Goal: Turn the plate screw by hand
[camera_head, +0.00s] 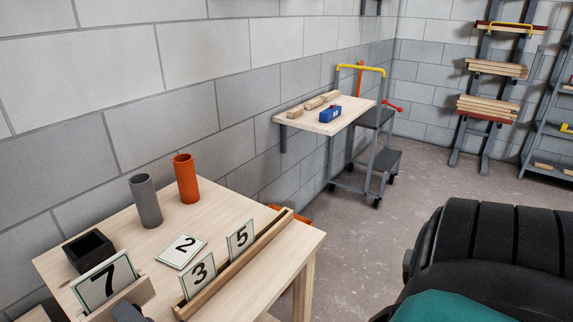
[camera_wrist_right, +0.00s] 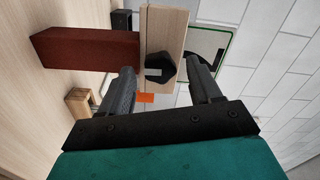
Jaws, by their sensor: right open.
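A black six-sided screw knob (camera_wrist_right: 160,68) sits on the face of a pale wooden holder (camera_wrist_right: 165,25) in the right wrist view. My right gripper (camera_wrist_right: 161,74) is open, its two dark fingers on either side of the knob in the picture, with gaps showing. I cannot tell how far it is from the knob. A white plate with a dark green edge (camera_wrist_right: 220,30) stands behind the holder. In the head view, a plate marked 7 (camera_head: 104,284) stands in a wooden holder (camera_head: 137,294) at the lower left. A dark grey shape partly covers that holder. My left gripper is not in view.
The table (camera_head: 120,226) also bears a black open box (camera_head: 89,252), grey (camera_head: 146,201) and orange (camera_head: 186,179) cylinders, a flat plate 2 (camera_head: 181,251), and plates 3 (camera_head: 199,275) and 5 (camera_head: 240,239) in a rail (camera_head: 262,242). A dark red block (camera_wrist_right: 85,48) touches the holder's picture edge.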

